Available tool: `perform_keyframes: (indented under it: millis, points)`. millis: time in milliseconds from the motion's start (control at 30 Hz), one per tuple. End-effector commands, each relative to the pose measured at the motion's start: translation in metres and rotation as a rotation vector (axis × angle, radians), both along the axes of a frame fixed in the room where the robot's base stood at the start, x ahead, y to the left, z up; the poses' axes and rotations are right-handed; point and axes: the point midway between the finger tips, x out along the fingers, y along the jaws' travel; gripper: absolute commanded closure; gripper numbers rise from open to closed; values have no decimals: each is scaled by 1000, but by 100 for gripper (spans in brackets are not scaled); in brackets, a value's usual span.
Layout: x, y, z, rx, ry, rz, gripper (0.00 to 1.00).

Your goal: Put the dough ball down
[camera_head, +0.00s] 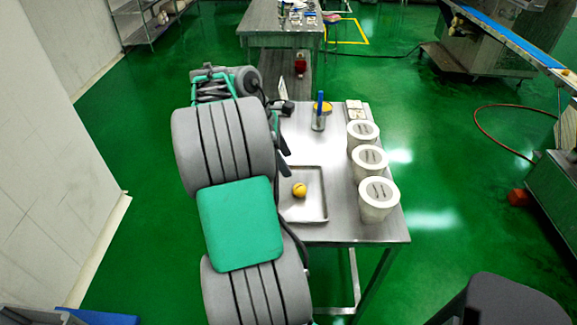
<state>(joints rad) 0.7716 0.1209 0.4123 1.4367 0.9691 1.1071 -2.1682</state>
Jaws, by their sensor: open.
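A yellow-orange dough ball (299,190) rests in a shallow metal tray (322,219) on the steel table. My gripper (284,155) shows at the right edge of my arm, with dark fingers spread apart and nothing seen between them. It is above and slightly left of the ball in the picture, apart from it. My arm hides the tray's left part and most of the gripper's body.
A metal cup with a blue-handled tool (319,117) and a small orange-yellow dish (323,107) stand at the back. A wall (60,150) rises at left.

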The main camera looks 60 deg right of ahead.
Motion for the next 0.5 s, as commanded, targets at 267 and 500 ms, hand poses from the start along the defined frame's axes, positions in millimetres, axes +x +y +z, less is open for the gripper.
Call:
perform_keyframes:
  millis: [267, 500]
  points:
    - [35, 33, 14, -64, -76, -15, 39]
    - [118, 206, 27, -111, -452, -165, 39]
